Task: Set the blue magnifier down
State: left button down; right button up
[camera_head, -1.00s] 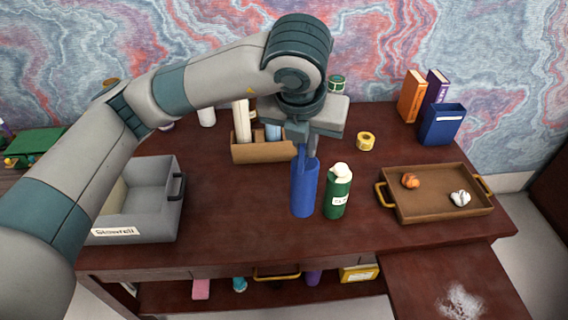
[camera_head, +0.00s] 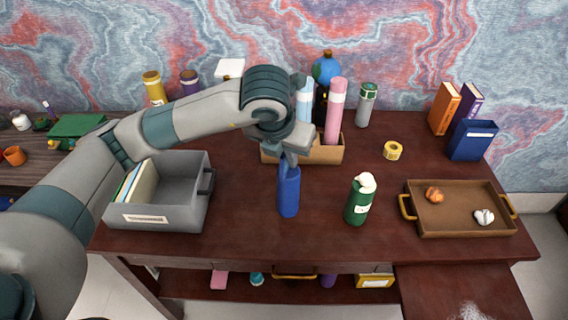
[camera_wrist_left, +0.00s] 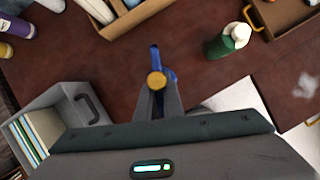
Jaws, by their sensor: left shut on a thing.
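The blue magnifier (camera_head: 288,194) is upright below my left gripper (camera_head: 289,158) in the head view, left of the green bottle. My left gripper is shut on its upper end. In the left wrist view, the blue magnifier (camera_wrist_left: 154,54) shows between and beyond the fingers of my left gripper (camera_wrist_left: 157,92), with a round gold part by the fingertips. I cannot tell whether its lower end touches the desk (camera_head: 250,235). My right gripper is not in view.
A green bottle (camera_head: 358,202) stands to the right, with a brown tray (camera_head: 460,222) beyond it. A grey bin (camera_head: 185,212) is at the left. A brown organizer (camera_head: 325,155) with rolls stands behind. The desk front around the blue magnifier is clear.

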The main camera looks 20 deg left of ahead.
aim_at(288, 190)
pick_arm(q)
jog(key=shift+w+a+f, duration=0.2)
jog(key=shift+a+f, duration=0.15)
jog(key=shift+a, duration=0.2)
jog(key=shift+f+p, duration=0.5)
jog(key=shift+f, duration=0.1)
notch_tip(288, 190, down, 2)
jog(key=shift+p, duration=0.5)
jog(key=shift+f, duration=0.4)
